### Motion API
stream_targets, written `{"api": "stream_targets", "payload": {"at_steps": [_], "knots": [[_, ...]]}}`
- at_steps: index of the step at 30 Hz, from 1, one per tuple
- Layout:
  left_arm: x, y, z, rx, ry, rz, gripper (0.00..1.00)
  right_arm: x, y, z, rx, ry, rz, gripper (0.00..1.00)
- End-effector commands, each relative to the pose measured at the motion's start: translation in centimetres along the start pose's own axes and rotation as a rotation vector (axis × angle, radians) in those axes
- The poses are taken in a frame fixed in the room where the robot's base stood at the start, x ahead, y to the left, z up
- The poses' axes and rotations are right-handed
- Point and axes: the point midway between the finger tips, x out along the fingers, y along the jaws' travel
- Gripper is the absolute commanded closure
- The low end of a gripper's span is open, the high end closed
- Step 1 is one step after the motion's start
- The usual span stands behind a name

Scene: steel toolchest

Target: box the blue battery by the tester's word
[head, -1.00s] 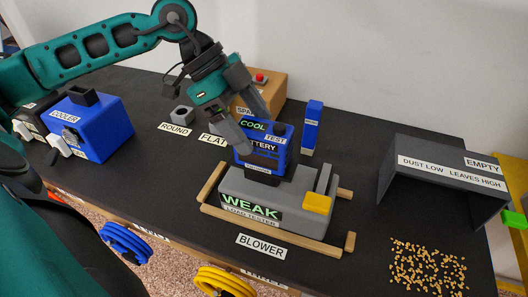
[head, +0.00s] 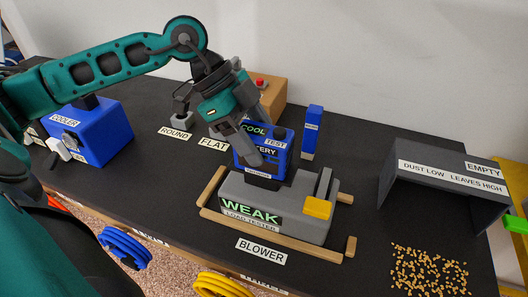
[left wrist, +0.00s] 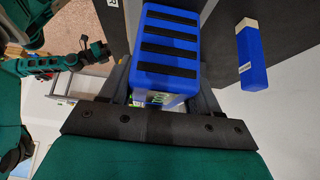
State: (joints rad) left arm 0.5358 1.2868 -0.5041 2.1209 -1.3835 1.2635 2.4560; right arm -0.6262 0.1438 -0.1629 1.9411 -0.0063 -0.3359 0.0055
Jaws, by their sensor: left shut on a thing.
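The blue battery (head: 283,153) stands upright in the dark seat of the grey load tester (head: 270,215). The tester's green display (head: 249,212) reads WEAK. My left gripper (head: 262,141) reaches down from above, its fingers shut on the battery's sides. In the left wrist view the battery (left wrist: 168,52) fills the space between the fingers, its black-striped face toward the camera. A teal arm of mine shows small at the left there; its jaws are too small to read.
A slim blue block (head: 312,128) stands behind the tester. A blue COOLER box (head: 95,132) is at the left, and a grey open box (head: 442,185) labelled EMPTY at the right. Wooden rails (head: 285,243) edge the tester. Loose tan pellets (head: 428,270) lie front right.

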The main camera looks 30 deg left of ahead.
Motion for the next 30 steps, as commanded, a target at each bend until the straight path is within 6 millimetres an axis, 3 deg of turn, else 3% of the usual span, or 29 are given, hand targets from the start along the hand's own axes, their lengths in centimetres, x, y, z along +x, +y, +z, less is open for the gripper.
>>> {"api": "stream_targets", "payload": {"at_steps": [14,30], "knots": [[-0.11,-0.05,-0.07,0.001,0.001,-0.002,1.0,0.0,0.0,-0.08,0.001,0.001,0.001,0.7],[-0.64,-0.04,-0.44,0.001,0.002,-0.002,1.0,-0.39,0.01,-0.69,0.002,0.001,0.001,0.7]]}}
